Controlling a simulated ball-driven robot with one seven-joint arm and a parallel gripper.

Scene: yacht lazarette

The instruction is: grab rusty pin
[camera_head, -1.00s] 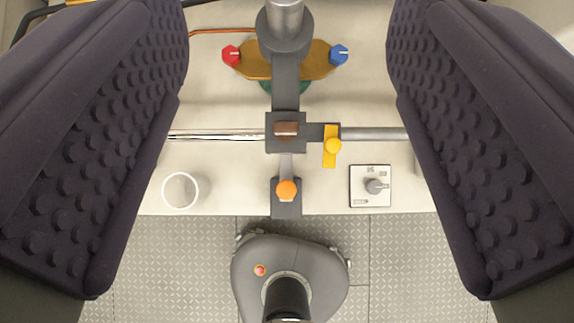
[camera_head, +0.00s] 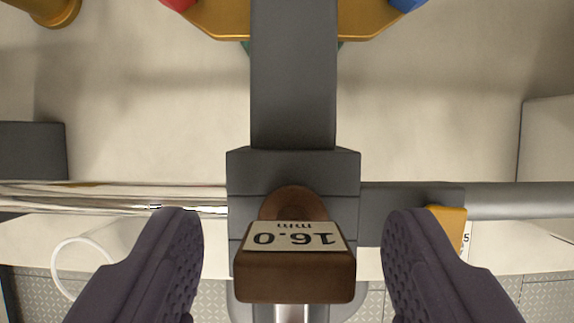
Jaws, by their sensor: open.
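The rusty pin (camera_head: 296,276) is a brown block with a rounded neck behind it and a label reading "16.0 mm", upside down in the picture. It sits at the dark grey block (camera_head: 245,180) on the metal rod, near the picture's middle. My gripper (camera_head: 293,225) is open, with one dark padded finger to the left of the pin and one to the right. There is a gap on each side, and neither finger touches the pin. How deep the pin sits in the block is hidden.
A polished rod (camera_head: 110,197) runs left and a grey rod (camera_head: 515,201) runs right from the block. A yellow part (camera_head: 450,222) is close behind the right finger. A brass fitting (camera_head: 222,18) with red and blue knobs lies at the top.

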